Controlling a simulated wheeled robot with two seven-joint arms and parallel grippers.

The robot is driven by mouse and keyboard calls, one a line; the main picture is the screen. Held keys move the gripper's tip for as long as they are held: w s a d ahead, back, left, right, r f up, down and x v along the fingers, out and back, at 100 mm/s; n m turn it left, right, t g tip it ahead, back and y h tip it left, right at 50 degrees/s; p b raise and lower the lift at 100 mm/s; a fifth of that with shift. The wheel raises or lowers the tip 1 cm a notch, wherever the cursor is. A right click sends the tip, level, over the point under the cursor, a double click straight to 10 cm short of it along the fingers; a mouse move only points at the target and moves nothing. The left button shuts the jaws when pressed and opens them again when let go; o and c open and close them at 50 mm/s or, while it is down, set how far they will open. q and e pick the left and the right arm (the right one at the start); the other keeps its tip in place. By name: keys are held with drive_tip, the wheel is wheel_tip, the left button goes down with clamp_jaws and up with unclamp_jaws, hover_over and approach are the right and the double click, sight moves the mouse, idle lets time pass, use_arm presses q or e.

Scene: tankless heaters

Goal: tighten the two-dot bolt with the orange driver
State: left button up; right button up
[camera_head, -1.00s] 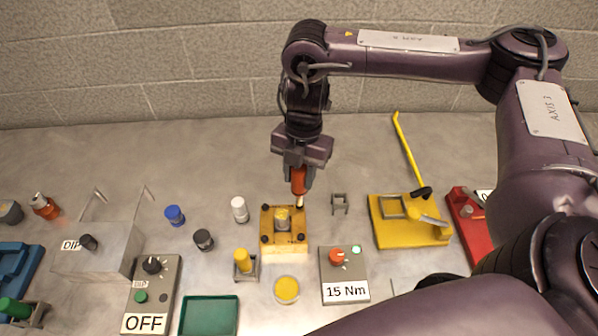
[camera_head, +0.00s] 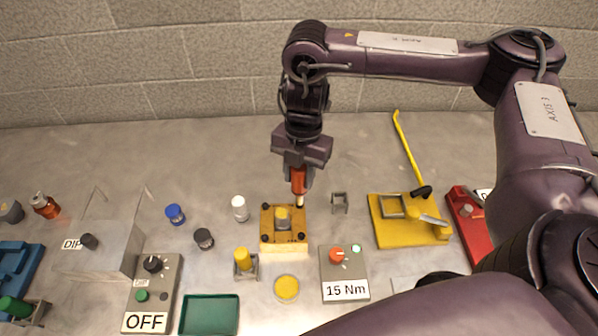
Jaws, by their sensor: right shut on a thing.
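My right gripper (camera_head: 300,178) is shut on the orange driver (camera_head: 299,182), which it holds upright with the pale tip pointing down. The tip is over the back right corner of the yellow block (camera_head: 285,248), at or just above a bolt there. I cannot tell if it touches, and the dots that mark the bolts are too small to read. Dark bolts show at other corners of the block, and a grey and yellow cylinder (camera_head: 283,220) stands in its middle. My left gripper is not in view.
A control box (camera_head: 345,275) marked 15 Nm, with an orange knob and a lit green lamp, stands right of the block. A yellow fixture (camera_head: 409,236) and red fixture (camera_head: 464,232) are farther right. Several small cylinders, a green tray (camera_head: 209,314) and an OFF box (camera_head: 153,290) are left.

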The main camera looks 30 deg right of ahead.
drive_tip(key=shift+s+f, duration=0.1)
drive_tip(key=shift+f, duration=0.4)
idle(1.5)
drive_tip(key=shift+r, duration=0.15)
wheel_tip(320, 180, up, 7)
drive_tip(key=p, duration=0.7)
drive_tip(key=shift+p, duration=0.4)
